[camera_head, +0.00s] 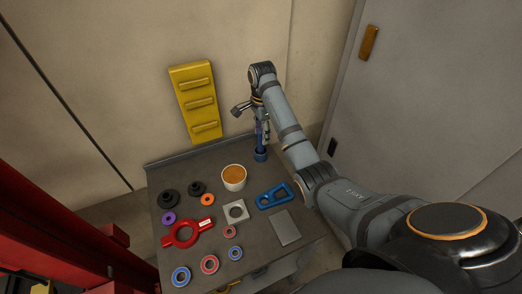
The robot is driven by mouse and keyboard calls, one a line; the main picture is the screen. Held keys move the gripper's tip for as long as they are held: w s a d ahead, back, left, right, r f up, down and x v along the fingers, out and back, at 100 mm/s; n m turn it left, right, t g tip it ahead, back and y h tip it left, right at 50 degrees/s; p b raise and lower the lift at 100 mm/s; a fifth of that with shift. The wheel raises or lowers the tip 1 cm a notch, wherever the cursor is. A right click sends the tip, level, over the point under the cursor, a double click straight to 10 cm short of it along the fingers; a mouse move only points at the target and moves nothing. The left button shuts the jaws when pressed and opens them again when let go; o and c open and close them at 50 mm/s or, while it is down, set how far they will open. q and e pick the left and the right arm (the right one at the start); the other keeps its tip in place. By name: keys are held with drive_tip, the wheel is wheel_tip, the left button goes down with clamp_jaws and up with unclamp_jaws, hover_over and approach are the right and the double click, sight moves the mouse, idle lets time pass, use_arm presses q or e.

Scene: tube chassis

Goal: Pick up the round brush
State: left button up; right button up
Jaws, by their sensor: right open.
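My right gripper (261,133) hangs down from the raised arm at the back right of the table, with its fingers over a small blue upright piece (260,155). The fingers and this piece overlap in the picture, and I cannot tell whether they touch. No brush shows clearly; whether the blue piece is the round brush or its stand, I cannot tell. My left gripper is out of view.
The dark table (175,265) holds a white cup (233,178) with orange-brown contents, a red ring tool (184,236), a blue bracket (273,196), a grey plate (285,228) and several rings. A yellow rack (196,100) is on the wall behind.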

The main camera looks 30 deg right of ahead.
sight(260, 138)
drive_tip(key=f, duration=0.1)
drive_tip(key=f+b, duration=0.1)
drive_tip(key=f, duration=0.1)
drive_tip(key=shift+w+a+f, duration=0.15)
drive_tip(key=shift+w+f, duration=0.15)
drive_tip(key=shift+w, duration=0.05)
drive_tip(key=shift+s+r, duration=0.1)
drive_tip(key=shift+c, duration=1.6)
clamp_jaws()
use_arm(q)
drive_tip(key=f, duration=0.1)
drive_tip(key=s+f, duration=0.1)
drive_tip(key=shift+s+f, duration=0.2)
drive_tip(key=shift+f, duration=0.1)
